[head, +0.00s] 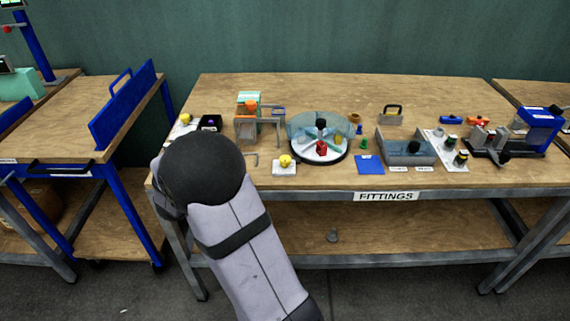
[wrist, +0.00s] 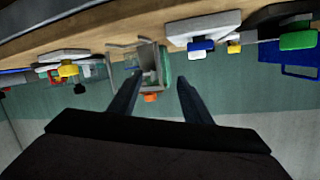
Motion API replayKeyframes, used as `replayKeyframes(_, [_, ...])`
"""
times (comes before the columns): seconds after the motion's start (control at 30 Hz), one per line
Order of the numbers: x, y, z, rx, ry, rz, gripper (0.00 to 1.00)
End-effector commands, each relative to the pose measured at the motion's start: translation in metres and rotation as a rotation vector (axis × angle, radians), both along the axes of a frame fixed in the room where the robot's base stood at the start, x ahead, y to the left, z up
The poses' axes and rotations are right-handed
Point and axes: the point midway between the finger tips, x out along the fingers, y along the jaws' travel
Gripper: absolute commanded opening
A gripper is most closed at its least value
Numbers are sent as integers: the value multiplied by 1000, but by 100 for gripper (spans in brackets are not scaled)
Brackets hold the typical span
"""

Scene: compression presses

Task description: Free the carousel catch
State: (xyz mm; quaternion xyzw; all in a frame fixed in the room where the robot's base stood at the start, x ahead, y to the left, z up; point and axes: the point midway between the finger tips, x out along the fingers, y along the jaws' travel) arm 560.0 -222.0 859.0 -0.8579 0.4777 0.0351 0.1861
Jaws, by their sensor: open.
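The carousel (head: 331,158) stands near the middle of the fittings bench in the head view. It has a dark round base, a clear curved guard, coloured sectors inside and a black knob (head: 321,123) on top. A red block (head: 321,148) sits at its front; I cannot tell whether this is the catch. My gripper (wrist: 159,78) is open and empty in the wrist view, its two dark fingers spread apart. In the head view it is hidden behind my arm, which is left of the carousel.
A yellow knob on a white pad (head: 284,169) lies left of the carousel. A metal frame (head: 258,133) stands behind that. A blue plate (head: 369,165) and a grey bin (head: 407,156) are to the right. The bench front edge (head: 450,189) is mostly clear.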

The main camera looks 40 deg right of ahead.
Motion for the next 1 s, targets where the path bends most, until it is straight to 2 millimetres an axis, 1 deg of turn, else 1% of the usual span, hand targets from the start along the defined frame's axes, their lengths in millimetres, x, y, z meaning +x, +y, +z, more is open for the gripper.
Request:
replayKeyframes(0.03, [-15, -17, -17, -52, 16, -90, 44])
replayKeyframes(0.1, [-38, -35, -26, -123, 49, -211, 44])
replayKeyframes(0.13, [-48, -41, -30, -153, 66, -259, 44])
replayKeyframes(0.2, [-69, -51, -36, -210, 108, -356, 44])
replayKeyframes(0.3, [-92, -58, -41, -267, 163, -456, 44])
replayKeyframes(0.4, [-106, -61, -42, -301, 198, -515, 44])
replayKeyframes(0.5, [-113, -62, -42, -316, 215, -545, 44])
replayKeyframes(0.73, [-115, -67, -41, -319, 220, -551, 44])
replayKeyframes(0.87, [-115, -78, -41, -320, 219, -552, 44])
replayKeyframes(1.0, [-115, -96, -41, -319, 218, -553, 44])
